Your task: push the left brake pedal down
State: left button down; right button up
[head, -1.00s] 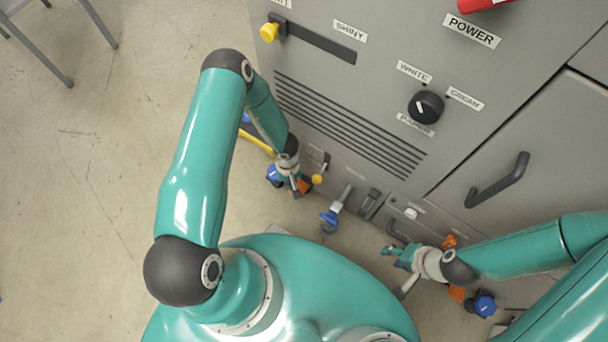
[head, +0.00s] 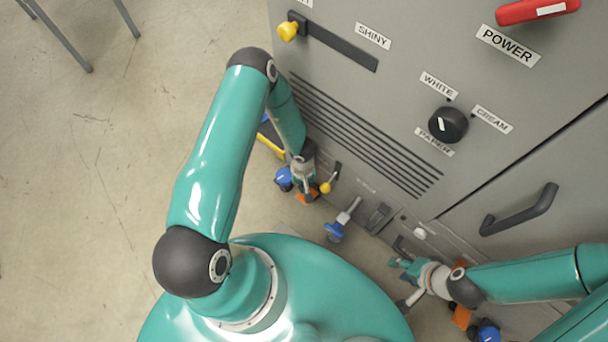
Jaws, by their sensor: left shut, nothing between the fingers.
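The left brake pedal (head: 305,197) is orange and sits low at the machine's front, beside a blue castor (head: 284,179). My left gripper (head: 307,190) is shut and empty, pointing down right at the pedal. It covers part of the pedal, and I cannot tell whether it touches it or how far the pedal is tilted. A second orange pedal (head: 462,317) shows at the lower right by another blue castor (head: 488,332). My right gripper (head: 401,284) is open and empty, low before the machine, to the left of that pedal.
A grey pipe with a blue valve handle (head: 335,231) stands between the grippers. A lever with a yellow ball (head: 325,188) is just right of my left gripper. The grey machine front (head: 400,100) rises behind. Open floor (head: 90,200) lies to the left.

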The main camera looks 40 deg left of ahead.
pick_arm(q)
jog(key=shift+s+d+f+b, duration=0.1)
jog(key=shift+f+b, duration=0.8)
jog(key=shift+f, duration=0.2)
jog(key=shift+s+d+f+b, duration=0.1)
jog(key=shift+f+b, duration=0.75)
jog(key=shift+f, duration=0.25)
jog(key=shift+f+b, duration=0.95)
jog(key=shift+f, duration=0.4)
jog(key=shift+r, duration=0.1)
jog(key=shift+w+a+r+p, duration=0.15)
jog(key=shift+w+a+p, duration=0.05)
jog(key=shift+w+p, duration=0.1)
jog(key=shift+w+a+r+p, duration=0.3)
jog(key=shift+w+a+p, duration=0.1)
jog(key=shift+w+a, duration=0.15)
jog(key=shift+w+a+r, duration=0.1)
jog(key=shift+w+a, duration=0.25)
jog(key=shift+a, duration=0.05)
